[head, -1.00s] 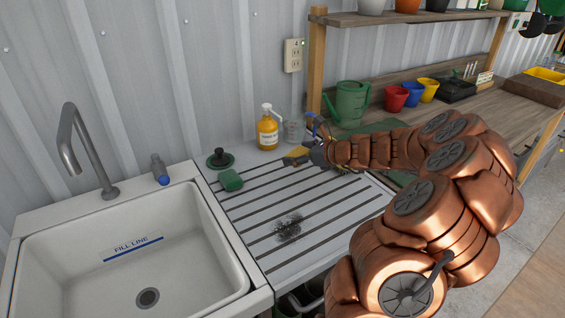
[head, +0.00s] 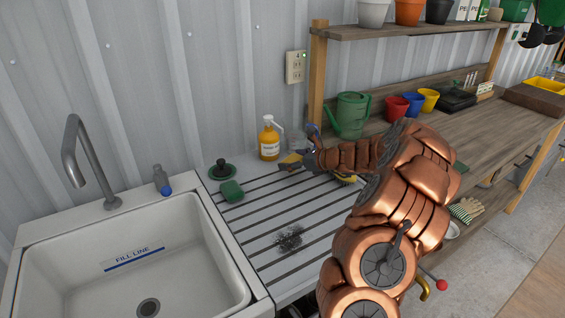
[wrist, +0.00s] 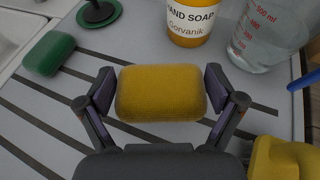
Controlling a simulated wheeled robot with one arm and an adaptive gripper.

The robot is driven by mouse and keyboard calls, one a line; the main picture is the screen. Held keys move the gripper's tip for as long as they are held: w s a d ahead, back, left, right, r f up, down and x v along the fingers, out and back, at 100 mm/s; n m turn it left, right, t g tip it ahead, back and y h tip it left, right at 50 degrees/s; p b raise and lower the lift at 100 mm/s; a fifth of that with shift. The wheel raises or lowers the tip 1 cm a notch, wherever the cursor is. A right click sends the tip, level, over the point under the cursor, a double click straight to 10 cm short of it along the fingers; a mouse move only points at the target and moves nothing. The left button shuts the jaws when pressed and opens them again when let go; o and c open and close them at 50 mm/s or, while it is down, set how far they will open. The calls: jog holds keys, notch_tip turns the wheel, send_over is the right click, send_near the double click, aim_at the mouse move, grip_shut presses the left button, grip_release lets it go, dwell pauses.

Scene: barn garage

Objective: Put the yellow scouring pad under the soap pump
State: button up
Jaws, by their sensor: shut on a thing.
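The yellow scouring pad (wrist: 160,92) lies crosswise between the two fingers of my gripper (wrist: 160,95), which is shut on its ends. In the head view the pad (head: 291,158) shows just beyond my gripper (head: 290,165), low over the drainboard. I cannot tell whether it touches the surface. The soap pump (head: 269,140) is an amber bottle with a white pump head, upright at the back of the drainboard. In the wrist view the bottle's base (wrist: 188,22) is beyond the pad, slightly right, with a gap between them.
A clear beaker (wrist: 268,35) stands right of the soap. A green pad (head: 232,191) and a dark green stopper (head: 222,168) lie to the left, beside the sink (head: 130,262). A yellow object (wrist: 285,158) is close by my right finger. A dark smudge (head: 288,238) marks the drainboard.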

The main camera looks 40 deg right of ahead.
aim_at(288, 155)
jog(key=w, duration=0.4)
jog(key=shift+w+a+f+p, duration=0.15)
jog(key=shift+w+a+p, duration=0.1)
jog(key=shift+p, duration=0.05)
jog(key=shift+f, duration=1.8)
jog(key=o, duration=0.6)
jog(key=shift+f, duration=0.1)
